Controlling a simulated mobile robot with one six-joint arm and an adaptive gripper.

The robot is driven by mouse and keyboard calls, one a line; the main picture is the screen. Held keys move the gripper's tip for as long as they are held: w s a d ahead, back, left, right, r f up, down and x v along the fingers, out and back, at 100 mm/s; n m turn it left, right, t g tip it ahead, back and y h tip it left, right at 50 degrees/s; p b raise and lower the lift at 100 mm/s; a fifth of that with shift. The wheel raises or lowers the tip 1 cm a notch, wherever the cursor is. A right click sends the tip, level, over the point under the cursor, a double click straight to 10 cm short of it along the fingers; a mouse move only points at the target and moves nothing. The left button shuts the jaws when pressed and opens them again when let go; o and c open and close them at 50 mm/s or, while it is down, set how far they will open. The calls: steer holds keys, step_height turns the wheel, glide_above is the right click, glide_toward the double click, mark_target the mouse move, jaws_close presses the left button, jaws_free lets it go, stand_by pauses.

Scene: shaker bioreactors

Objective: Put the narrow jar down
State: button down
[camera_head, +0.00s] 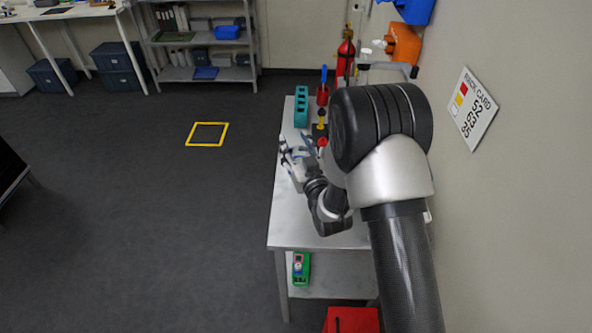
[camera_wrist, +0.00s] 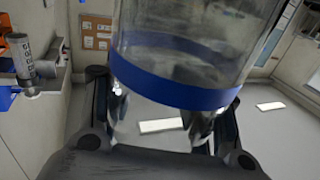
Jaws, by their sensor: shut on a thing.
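A clear jar (camera_wrist: 185,45) with a blue band around it fills the upper middle of the wrist view. My gripper (camera_wrist: 165,122) is shut on it, with a finger on each side near the band. In the head view my gripper (camera_head: 294,156) is over the left edge of the metal bench (camera_head: 290,222). The jar is small and hard to make out there, and I cannot tell whether it touches the bench top.
A teal rack (camera_head: 301,107), a red holder (camera_head: 322,95) and a red extinguisher (camera_head: 346,56) are toward the bench's far end. A green object (camera_head: 300,268) sits on the lower shelf. The near bench top is clear, and the wall stands close on the right.

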step_height(320, 180, down, 8)
steer(key=b, duration=0.1)
stand_by(0.4)
steer(key=shift+f+b, duration=0.15)
steer(key=shift+b, duration=0.15)
steer(key=shift+f, duration=0.15)
steer(key=c, duration=0.6)
jaws_free()
steer(key=p+v, duration=0.1)
steer(key=v, duration=1.1)
